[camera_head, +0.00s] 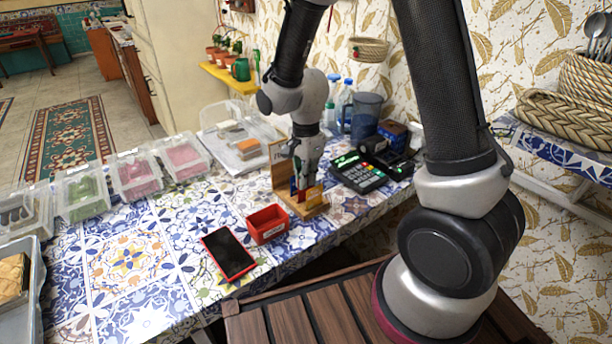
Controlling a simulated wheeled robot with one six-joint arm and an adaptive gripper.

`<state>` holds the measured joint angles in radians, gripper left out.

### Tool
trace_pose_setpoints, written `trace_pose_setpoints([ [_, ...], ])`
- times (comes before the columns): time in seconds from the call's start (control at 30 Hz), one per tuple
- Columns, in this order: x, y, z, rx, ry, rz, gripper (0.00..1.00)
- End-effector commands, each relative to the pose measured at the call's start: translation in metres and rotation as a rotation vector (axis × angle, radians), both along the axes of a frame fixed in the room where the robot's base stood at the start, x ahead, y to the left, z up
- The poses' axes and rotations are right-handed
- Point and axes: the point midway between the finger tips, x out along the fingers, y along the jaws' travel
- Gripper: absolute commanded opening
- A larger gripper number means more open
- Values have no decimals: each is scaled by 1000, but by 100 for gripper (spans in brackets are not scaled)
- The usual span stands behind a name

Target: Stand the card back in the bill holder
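The wooden bill holder (280,172) stands near the right edge of the tiled table, with an upright back panel and a flat base. My gripper (303,192) points down over its base, in front of the back panel. A yellow-orange card (314,197) shows upright at the gripper's fingertips, low over the base. A small red and blue piece shows just left of the fingers. The fingers hide part of the holder and card, so I cannot tell whether they grip the card or whether it touches the base.
A red tray (267,224) and a dark red-edged tablet (228,253) lie left of the holder. A card terminal (358,172) stands close on its right. Clear boxes (135,174) line the far left edge. A blue jug (366,115) and bottles stand behind. The tabletop's middle is clear.

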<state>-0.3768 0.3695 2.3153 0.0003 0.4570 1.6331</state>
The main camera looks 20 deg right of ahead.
Motion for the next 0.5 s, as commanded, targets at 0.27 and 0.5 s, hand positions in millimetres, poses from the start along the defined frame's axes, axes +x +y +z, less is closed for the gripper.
trace_pose_setpoints([
  [0.27,0,0,-7,0,0,0,0],
  [0.5,0,0,-8,0,0,0,0],
])
